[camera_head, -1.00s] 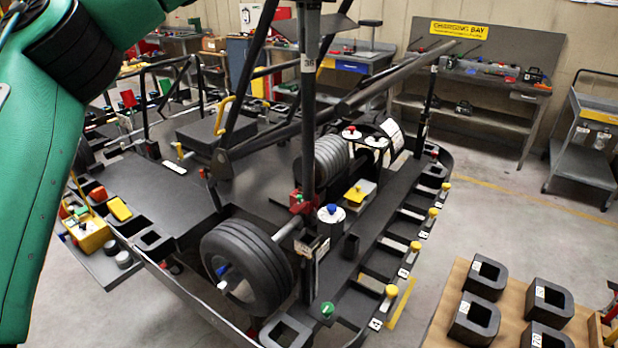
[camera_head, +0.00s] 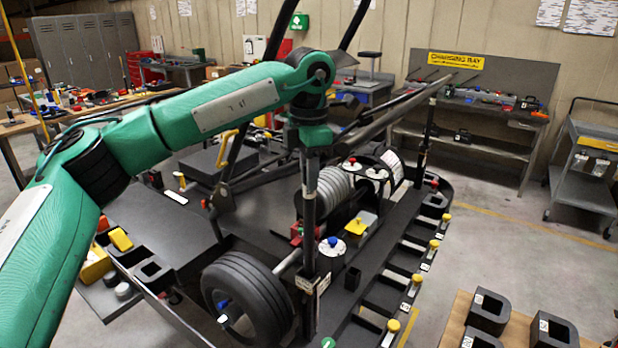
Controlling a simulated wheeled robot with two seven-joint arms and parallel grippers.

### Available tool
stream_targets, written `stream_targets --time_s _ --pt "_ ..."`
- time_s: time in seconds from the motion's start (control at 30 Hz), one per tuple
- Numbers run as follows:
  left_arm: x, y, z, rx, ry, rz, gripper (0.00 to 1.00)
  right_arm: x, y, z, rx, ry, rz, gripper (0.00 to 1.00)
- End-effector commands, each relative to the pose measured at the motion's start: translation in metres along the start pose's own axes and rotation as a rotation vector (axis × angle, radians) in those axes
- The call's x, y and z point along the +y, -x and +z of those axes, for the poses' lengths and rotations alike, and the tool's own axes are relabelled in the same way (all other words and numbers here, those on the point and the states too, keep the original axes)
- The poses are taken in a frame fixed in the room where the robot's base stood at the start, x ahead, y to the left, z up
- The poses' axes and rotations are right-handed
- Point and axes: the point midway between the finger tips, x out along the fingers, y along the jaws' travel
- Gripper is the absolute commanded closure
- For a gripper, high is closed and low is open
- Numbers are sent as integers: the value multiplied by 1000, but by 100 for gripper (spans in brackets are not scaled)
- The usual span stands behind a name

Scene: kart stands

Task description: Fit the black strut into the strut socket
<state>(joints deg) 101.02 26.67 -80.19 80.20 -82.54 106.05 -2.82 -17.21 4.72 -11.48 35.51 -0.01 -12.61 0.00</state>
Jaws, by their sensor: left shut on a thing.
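The black strut (camera_head: 309,195) is a long dark post, standing about upright in the middle of the head view. My left gripper (camera_head: 308,142) is at its upper end and shut on it; its fingers are hard to make out. The strut runs down past a red part (camera_head: 297,233) to a bracket with a white label (camera_head: 312,283) beside the wheel. I cannot tell which of these is the strut socket, nor whether the strut's lower end is inside one. My right gripper is not in view.
A black wheel (camera_head: 247,299) stands left of the strut. A silver coil (camera_head: 330,192) and a white-topped can (camera_head: 331,248) are close behind. Slanting dark frame bars (camera_head: 395,104) rise behind the arm. Bare floor (camera_head: 500,245) lies to the right.

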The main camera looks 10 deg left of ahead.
Motion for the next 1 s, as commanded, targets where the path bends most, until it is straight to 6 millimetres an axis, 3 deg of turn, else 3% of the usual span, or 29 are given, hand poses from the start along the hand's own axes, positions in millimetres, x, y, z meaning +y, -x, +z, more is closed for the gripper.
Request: stream_targets --time_s 0.17,0.5,0.53,0.57,1.0 --pt "0 -19 0 -1 -1 -1 100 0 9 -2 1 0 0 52" --pt "0 -25 0 -1 -1 0 100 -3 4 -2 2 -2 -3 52" --pt "0 -25 0 0 -1 -1 74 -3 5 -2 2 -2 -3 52" --pt "0 -24 0 0 0 -1 69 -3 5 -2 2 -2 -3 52" --pt "0 -14 0 -3 1 1 69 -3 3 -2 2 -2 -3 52"
